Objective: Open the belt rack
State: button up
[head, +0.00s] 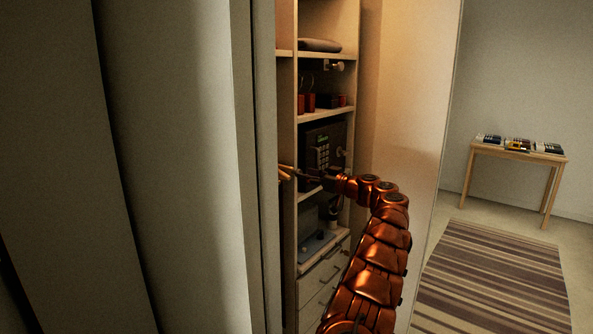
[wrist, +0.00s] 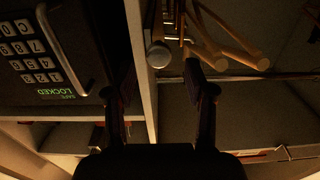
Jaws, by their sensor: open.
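Several light wooden pegs on a metal mount, which look like the belt rack (wrist: 209,40), are at the upper middle of the wrist view. In the head view the belt rack (head: 286,172) shows as short tan pegs beside the closet's inner divider, partly hidden by the front panel. My gripper (head: 302,175) reaches into the closet with its tips close to the pegs. In the wrist view my gripper (wrist: 151,80) is open and empty. One peg end lies between the fingers' lines, and the right fingertip is close to other pegs. Contact is unclear.
A black safe (head: 323,148) with a keypad and handle (wrist: 72,55) stands just beside the gripper. Shelves (head: 326,115) hold red items and folded cloth, with drawers (head: 322,290) below. A tall panel (head: 190,170) blocks the left. A small table (head: 520,152) stands far right.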

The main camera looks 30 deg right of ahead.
jog(key=shift+p+x, duration=0.85)
jog(key=shift+x, duration=1.35)
jog(key=shift+c, duration=0.4)
grip_shut()
